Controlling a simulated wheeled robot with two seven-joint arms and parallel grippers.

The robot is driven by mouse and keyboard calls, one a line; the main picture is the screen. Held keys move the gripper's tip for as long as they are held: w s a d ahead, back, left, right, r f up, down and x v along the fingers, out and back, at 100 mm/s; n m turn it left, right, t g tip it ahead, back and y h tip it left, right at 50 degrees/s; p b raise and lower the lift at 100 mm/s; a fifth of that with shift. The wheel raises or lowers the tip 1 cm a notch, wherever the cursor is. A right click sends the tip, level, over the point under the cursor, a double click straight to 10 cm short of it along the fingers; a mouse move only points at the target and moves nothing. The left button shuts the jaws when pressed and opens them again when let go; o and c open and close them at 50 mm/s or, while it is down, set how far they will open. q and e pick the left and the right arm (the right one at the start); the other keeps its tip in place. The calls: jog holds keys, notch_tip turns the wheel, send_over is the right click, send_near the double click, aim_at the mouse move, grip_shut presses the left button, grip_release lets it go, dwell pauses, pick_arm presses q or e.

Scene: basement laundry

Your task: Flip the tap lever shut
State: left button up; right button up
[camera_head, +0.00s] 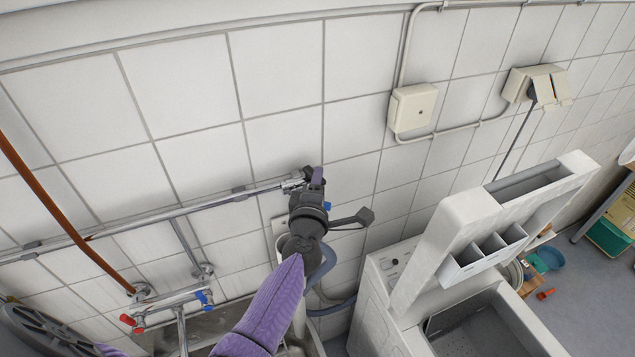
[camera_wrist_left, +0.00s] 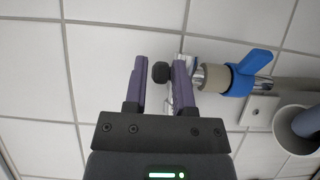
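The tap has a blue lever (camera_wrist_left: 250,64) on a blue collar, with a beige ring and chrome body to its left in the left wrist view. The lever slants up and to the right there. In the head view only a small blue part of it (camera_head: 326,206) shows beside my left gripper (camera_head: 312,178), which hides most of the tap. In the left wrist view my left gripper (camera_wrist_left: 160,75) is open. A dark round knob and a chrome piece show between its fingers; I cannot tell whether they touch. The lever is right of both fingers. My right gripper is not in view.
A chrome pipe (camera_head: 215,201) runs along the tiled wall. A mixer tap (camera_head: 170,305) with red and blue handles is at lower left. A grey hose (camera_head: 322,265) hangs below the gripper. The open-lidded washing machine (camera_head: 395,300) stands to the right.

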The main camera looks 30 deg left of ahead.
pick_arm(q)
grip_shut()
jog(key=m+h, duration=0.2)
jog(key=h, duration=0.1)
jog(key=s+m+h+b, duration=0.1)
jog(key=h, duration=0.1)
jog(key=shift+a+t, duration=0.3)
jog(key=shift+t, duration=0.1)
grip_release()
